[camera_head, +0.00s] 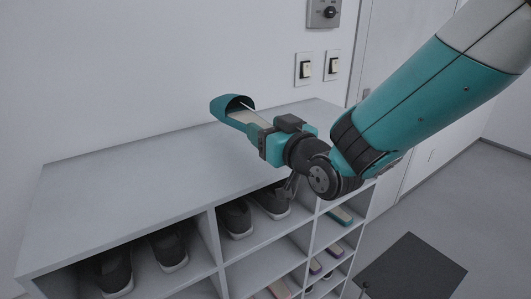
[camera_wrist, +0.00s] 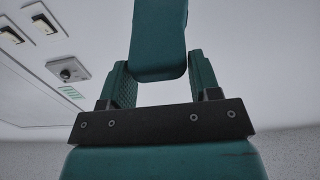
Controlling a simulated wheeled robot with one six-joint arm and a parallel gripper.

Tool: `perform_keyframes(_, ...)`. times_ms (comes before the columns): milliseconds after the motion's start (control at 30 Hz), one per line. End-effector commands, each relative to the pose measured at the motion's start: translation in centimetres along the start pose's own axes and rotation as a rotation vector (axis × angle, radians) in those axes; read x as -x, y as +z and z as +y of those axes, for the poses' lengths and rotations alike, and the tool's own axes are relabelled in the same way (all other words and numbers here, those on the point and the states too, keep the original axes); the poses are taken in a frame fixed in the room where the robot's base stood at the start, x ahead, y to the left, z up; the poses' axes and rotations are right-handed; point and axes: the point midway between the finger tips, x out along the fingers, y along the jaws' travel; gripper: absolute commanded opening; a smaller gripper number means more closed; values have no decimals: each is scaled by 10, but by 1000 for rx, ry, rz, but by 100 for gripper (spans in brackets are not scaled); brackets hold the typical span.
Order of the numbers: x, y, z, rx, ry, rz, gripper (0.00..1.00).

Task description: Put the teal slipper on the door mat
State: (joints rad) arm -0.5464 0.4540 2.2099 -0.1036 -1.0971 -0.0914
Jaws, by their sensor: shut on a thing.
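The teal slipper (camera_head: 232,107) has a pale insole and is over the back of the shelf unit's top, near the wall. My gripper (camera_head: 260,133) is shut on its near end. I cannot tell whether the slipper touches the top. In the wrist view the teal slipper (camera_wrist: 158,40) lies between the two fingers of my gripper (camera_wrist: 160,78). The door mat, a dark grey rectangle (camera_head: 415,272), lies bare on the floor at the lower right.
The white shelf unit (camera_head: 120,190) has a clear top. Its compartments hold dark shoes (camera_head: 168,250) and several slippers, one of them teal (camera_head: 340,216). Light switches (camera_head: 304,69) and a dial panel (camera_head: 324,13) are on the wall. A door stands behind my arm.

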Motion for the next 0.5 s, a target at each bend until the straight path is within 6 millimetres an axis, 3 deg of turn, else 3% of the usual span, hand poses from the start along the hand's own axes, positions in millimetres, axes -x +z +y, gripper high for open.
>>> perform_keyframes(100, 0, 23, 1, -1, 2, -2, 23)
perform_keyframes(267, 0, 36, 1, 1, 1, 0, 23)
perform_keyframes(500, 0, 71, 1, 0, 2, 0, 23)
